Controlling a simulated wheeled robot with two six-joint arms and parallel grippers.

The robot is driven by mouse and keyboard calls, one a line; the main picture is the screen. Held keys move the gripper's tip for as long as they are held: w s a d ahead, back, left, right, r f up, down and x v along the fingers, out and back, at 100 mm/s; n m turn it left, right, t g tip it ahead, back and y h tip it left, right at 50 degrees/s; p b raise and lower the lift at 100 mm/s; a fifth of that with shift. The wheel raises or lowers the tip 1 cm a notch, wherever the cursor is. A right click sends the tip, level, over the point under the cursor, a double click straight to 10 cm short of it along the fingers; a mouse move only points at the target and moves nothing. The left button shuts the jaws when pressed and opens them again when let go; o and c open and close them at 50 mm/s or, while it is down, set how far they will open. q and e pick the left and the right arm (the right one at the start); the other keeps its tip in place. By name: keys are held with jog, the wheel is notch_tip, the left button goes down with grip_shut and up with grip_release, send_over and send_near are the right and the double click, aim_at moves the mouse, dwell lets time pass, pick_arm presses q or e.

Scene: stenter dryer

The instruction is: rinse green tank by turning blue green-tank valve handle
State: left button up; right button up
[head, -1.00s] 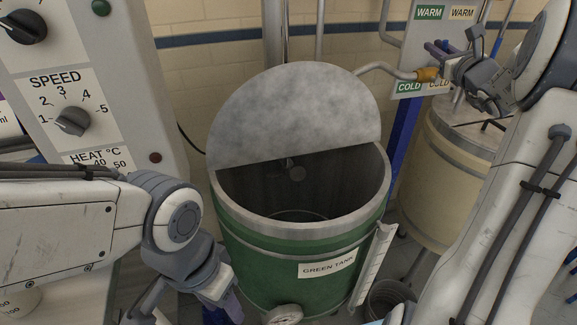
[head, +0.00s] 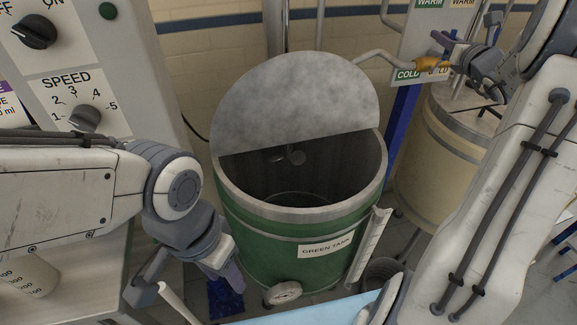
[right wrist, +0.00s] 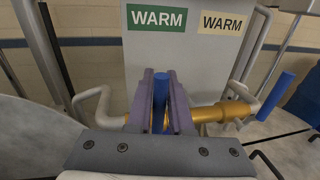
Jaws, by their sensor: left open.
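The green tank (head: 270,240) stands in the middle of the head view, its round metal lid (head: 295,105) raised at the back and its inside dark. A yellow-brass valve (head: 428,64) sits on the pipe behind it to the right; the valve also shows in the right wrist view (right wrist: 207,114). The blue green-tank valve handle (right wrist: 160,100) stands upright between the purple fingers of my right gripper (right wrist: 162,92), which look closed against both its sides. In the head view my right gripper (head: 441,42) is at the valve. My left gripper (head: 228,278) is open and empty, low beside the tank's left front.
A second blue handle (right wrist: 281,91) stands to the right on the same pipework. A cream tank (head: 435,165) stands at right. A control panel (head: 75,60) with knobs is at left. A grey bin (head: 382,270) stands beside the green tank.

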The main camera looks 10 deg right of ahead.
jog(key=o, duration=0.3)
jog(key=shift+d, duration=0.25)
jog(key=shift+o, duration=0.2)
jog(key=shift+a, duration=0.1)
jog(key=shift+s, duration=0.15)
jog(key=s+a+b, duration=0.1)
jog(key=s+b, duration=0.2)
jog(key=s, duration=0.7)
jog(key=shift+a, duration=0.15)
jog(key=shift+s, duration=0.1)
